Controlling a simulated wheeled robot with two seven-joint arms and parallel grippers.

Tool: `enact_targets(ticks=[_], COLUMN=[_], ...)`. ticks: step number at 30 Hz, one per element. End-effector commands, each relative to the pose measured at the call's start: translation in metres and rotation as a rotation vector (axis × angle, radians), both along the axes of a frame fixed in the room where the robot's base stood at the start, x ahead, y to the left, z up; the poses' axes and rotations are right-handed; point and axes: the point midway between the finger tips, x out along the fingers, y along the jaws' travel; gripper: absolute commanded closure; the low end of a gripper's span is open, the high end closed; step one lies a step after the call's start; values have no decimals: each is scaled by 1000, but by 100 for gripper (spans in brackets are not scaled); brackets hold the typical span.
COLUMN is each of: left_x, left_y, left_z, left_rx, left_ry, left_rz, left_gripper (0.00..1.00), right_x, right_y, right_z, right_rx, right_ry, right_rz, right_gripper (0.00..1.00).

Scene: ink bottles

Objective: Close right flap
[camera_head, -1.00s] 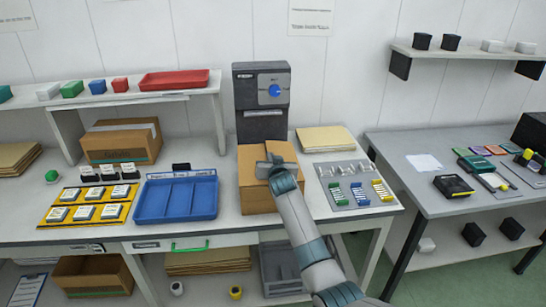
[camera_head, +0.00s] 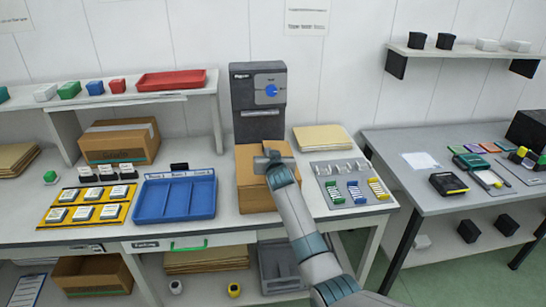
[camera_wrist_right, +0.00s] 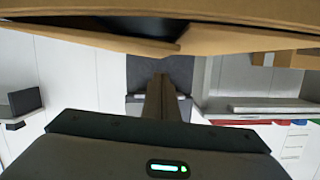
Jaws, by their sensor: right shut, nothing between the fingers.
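A brown cardboard box (camera_head: 256,199) stands on the white workbench in front of a dark dispenser machine. My right gripper (camera_head: 266,163) is over the top of the box, and its arm comes in from the lower right. The gripper and wrist cover part of the top, so I cannot tell exactly how the right flap lies. The shut, empty fingers (camera_wrist_right: 160,85) point towards the cardboard. My left gripper is not in view.
A blue compartment tray (camera_head: 175,217) is left of the box. A grey mat with small coloured items (camera_head: 330,196) is to the right. The dark dispenser (camera_head: 257,90) stands close behind. A stack of brown sheets (camera_head: 322,138) lies at the back right.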

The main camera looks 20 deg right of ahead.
Motion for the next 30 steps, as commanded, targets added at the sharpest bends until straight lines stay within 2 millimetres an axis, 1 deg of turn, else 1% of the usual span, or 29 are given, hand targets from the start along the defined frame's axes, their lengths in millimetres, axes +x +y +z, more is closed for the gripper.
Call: enact_targets(ticks=[1, 3, 4, 5, 6, 21, 24, 30], left_x=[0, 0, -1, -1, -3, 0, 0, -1], left_y=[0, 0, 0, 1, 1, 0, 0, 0], left_z=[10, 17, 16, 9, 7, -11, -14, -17], left_rx=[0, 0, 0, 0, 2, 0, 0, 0], left_ry=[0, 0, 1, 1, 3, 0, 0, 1], left_rz=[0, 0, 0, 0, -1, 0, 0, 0], left_gripper=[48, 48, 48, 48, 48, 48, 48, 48], right_x=[2, 4, 3, -2, -6, -66, -76, -89], right_y=[-2, -5, -5, -3, -2, 11, 13, 15], right_z=[13, 24, 23, 17, 17, 34, 36, 41], right_rx=[-1, -1, 0, 0, 0, 0, 0, -1], right_ry=[-2, -2, -1, -1, 0, -2, -1, -1], right_rz=[-1, -1, 0, 0, 0, 1, 1, 0], right_gripper=[100, 100, 100, 100, 100, 100, 100, 100])
